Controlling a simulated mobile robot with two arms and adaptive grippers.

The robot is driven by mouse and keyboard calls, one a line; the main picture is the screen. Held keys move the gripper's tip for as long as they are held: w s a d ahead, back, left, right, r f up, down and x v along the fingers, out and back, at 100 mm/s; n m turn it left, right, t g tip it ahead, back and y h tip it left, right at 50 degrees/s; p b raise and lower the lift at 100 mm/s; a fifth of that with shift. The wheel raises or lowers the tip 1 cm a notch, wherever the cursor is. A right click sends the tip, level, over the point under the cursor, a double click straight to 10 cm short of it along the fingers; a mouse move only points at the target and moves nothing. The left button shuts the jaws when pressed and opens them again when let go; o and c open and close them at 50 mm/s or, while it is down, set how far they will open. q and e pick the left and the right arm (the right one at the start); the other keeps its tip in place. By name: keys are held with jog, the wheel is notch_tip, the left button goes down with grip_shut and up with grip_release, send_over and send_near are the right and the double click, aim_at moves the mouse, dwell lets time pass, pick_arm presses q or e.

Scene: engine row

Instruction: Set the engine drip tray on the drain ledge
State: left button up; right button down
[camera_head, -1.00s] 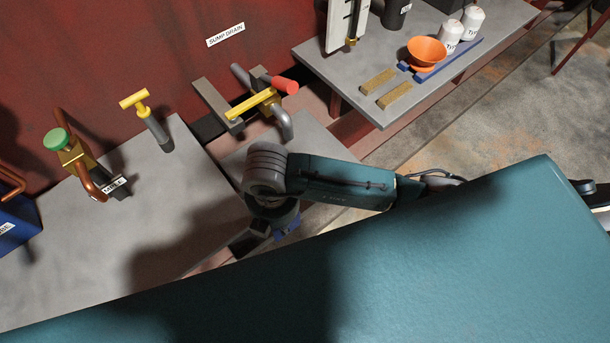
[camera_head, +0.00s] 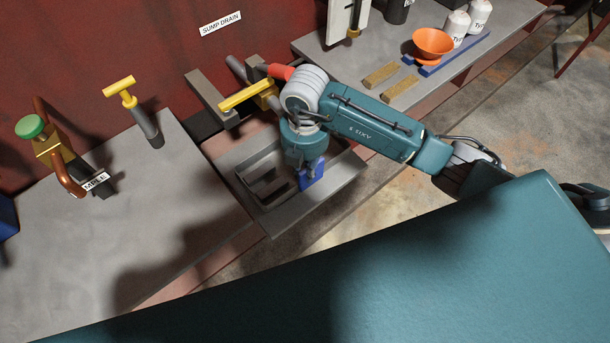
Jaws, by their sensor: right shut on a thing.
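The grey open drip tray (camera_head: 252,192) is below the sump drain, within the outline of the grey drain ledge (camera_head: 342,181). A strip of the ledge shows along the tray's near and right sides. I cannot tell whether the tray rests on the ledge or is just above it. My right gripper (camera_head: 311,172) points down at the tray's right end, shut on its blue handle (camera_head: 312,179). My right wrist hides the tray's far right part. My left gripper is not in view.
The drain's yellow lever (camera_head: 246,96) and red-ended part (camera_head: 281,72) are close behind my right wrist. A grey bench on the left carries a yellow T-handle (camera_head: 120,87) and a green-capped valve (camera_head: 30,127). The right shelf holds an orange funnel (camera_head: 433,43) and wooden blocks (camera_head: 381,75).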

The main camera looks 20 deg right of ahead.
jog(key=shift+f, duration=0.8)
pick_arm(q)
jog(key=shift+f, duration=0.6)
pick_arm(e)
jog(key=shift+r, duration=0.15)
jog(key=c, duration=1.7)
grip_release()
notch_tip(320, 180, up, 12)
jog(key=p, duration=1)
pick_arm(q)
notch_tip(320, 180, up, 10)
